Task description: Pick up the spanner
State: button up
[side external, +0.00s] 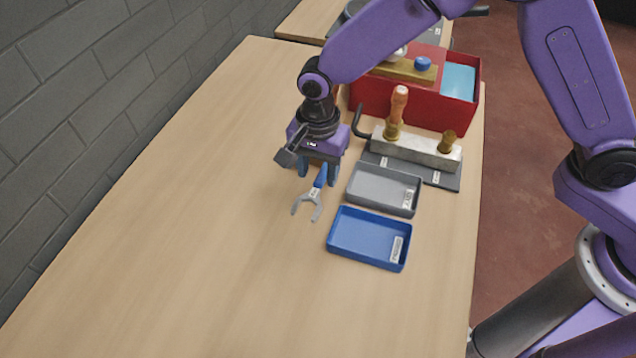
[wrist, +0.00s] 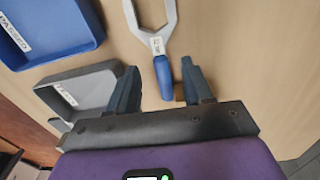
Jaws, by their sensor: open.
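The spanner (side external: 308,200) lies on the wooden table, with a grey open-ended head and a blue handle. Its head points toward the near side in the side view, and the handle end reaches my gripper (side external: 318,176). In the wrist view the spanner (wrist: 162,73) has its blue handle between my gripper's two fingers (wrist: 160,88), nearer the right one. My gripper is open, with a gap showing on both sides of the handle. Whether the fingers touch the table is hard to tell.
A grey tray (side external: 357,197) and a blue tray (side external: 332,243) stand right of the spanner. Behind the grey tray is a metal block (side external: 425,152) with wooden-handled fittings on a dark plate. A red box (side external: 372,103) stands further back. The table's left side is clear.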

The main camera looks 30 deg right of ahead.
aim_at(317, 186)
jog(key=shift+f, duration=1.45)
jog(key=shift+c, duration=0.3)
grip_shut()
jog(key=shift+r, duration=0.1)
